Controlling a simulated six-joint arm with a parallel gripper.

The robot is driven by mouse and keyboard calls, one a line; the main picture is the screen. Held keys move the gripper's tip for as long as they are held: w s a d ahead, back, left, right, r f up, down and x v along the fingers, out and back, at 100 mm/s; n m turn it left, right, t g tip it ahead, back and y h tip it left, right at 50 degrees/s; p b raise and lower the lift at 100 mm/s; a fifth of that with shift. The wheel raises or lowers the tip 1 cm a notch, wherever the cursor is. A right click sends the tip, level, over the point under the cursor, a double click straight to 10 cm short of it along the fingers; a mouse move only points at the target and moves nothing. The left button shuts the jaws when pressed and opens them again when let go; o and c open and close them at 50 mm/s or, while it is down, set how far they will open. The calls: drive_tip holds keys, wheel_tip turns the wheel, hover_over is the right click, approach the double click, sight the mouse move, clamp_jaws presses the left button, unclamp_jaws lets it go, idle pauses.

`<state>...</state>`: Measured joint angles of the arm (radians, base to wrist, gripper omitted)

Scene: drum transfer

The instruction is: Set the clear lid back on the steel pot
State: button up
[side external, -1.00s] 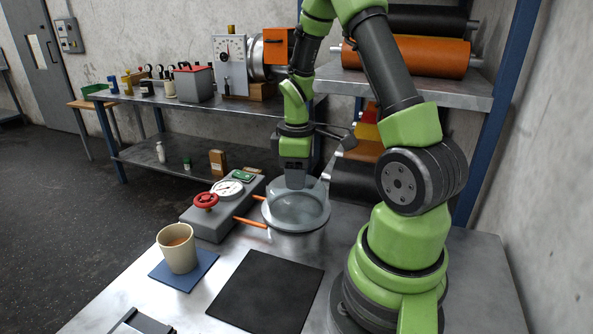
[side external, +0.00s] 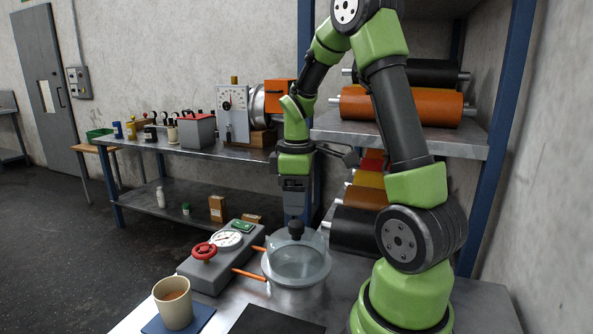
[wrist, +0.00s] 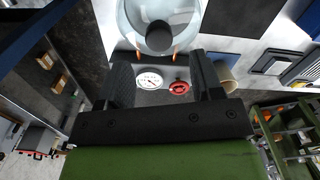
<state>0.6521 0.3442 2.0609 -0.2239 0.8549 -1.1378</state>
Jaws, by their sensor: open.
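The clear lid (side external: 314,248) with its round black knob (side external: 296,229) sits on the steel pot (side external: 297,299) in the side view. It looks level, though the exact fit at the rim is hard to make out. My gripper (side external: 294,210) is above the knob, apart from it and empty, pointing down. In the wrist view my gripper (wrist: 162,78) has its two fingers spread wide. The knob (wrist: 160,37) and part of the lid (wrist: 129,14) show beyond the fingertips.
A grey box with a dial (side external: 227,239) and red handwheel (side external: 204,251) joins the pot by orange pipes (side external: 250,274). A cup (side external: 174,302) stands on a blue mat at front left. A black mat (side external: 268,321) lies in front. Rollers (side external: 362,229) stand behind the pot.

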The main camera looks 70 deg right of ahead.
wheel_tip(320, 180, up, 6)
drive_tip(key=s+a+r+m+t+y, duration=0.1)
drive_tip(key=s+a+r+m+t, duration=0.2)
drive_tip(key=a, duration=0.6)
drive_tip(key=s+a+r+m+t+y, duration=0.1)
drive_tip(key=s+a+r+m+t, duration=0.2)
drive_tip(key=a, duration=0.6)
drive_tip(key=shift+s+a+r+m+t, duration=0.3)
drive_tip(key=shift+s+a+m+t, duration=0.1)
drive_tip(key=shift+m+t, duration=0.15)
